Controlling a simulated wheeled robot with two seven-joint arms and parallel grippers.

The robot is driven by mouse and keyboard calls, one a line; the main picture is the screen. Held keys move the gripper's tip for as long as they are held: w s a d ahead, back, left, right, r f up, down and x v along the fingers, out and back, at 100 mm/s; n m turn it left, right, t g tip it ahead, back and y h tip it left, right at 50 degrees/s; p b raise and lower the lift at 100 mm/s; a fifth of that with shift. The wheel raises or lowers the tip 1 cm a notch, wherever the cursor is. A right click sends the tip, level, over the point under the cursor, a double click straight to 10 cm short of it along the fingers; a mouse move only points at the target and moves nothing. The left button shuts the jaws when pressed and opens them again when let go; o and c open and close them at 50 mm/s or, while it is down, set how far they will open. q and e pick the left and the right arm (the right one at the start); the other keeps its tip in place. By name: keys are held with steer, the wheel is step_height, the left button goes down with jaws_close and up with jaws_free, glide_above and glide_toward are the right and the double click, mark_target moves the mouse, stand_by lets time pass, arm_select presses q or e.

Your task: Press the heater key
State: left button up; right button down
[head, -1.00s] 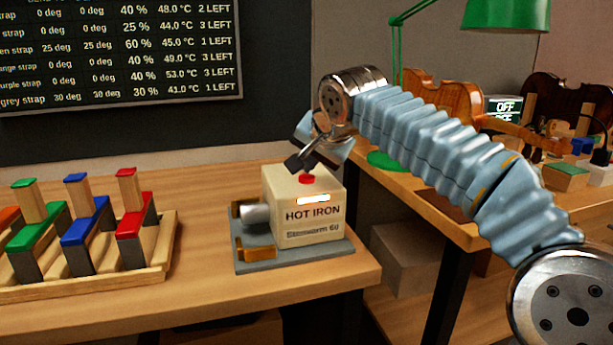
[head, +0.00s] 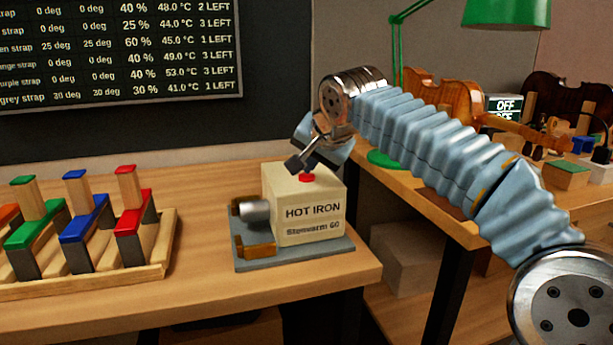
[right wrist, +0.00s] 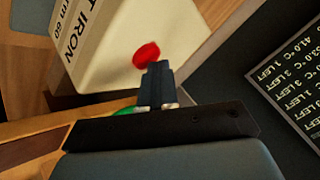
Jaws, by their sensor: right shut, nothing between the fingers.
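The heater is a cream box (head: 283,217) labelled HOT IRON, on a grey base on the wooden bench. Its red round key (head: 307,177) is on top, and no lit strip shows on its front. My right gripper (head: 297,164) is shut and empty, its tips just above and left of the key in the head view. In the right wrist view the shut fingertips (right wrist: 157,68) sit right at the edge of the red key (right wrist: 146,54); I cannot tell whether they touch it. My left gripper is not in view.
A wooden rack (head: 150,270) with coloured clamp-like pieces stands at the left. A metal cylinder (head: 255,210) sticks out of the heater's left side. Behind my right arm a second bench holds a violin (head: 440,100) and a green lamp (head: 505,14). A dark chart board (head: 120,50) hangs behind.

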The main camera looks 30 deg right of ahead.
mark_target(309, 177)
stand_by(0.3)
steer(key=shift+r+p, duration=0.4)
steer(key=shift+p, duration=0.05)
step_height(309, 177, up, 3)
steer(key=shift+f+p, duration=0.1)
steer(key=shift+p, duration=1.1)
steer(key=shift+r, duration=1.6)
steer(key=shift+f, duration=0.1)
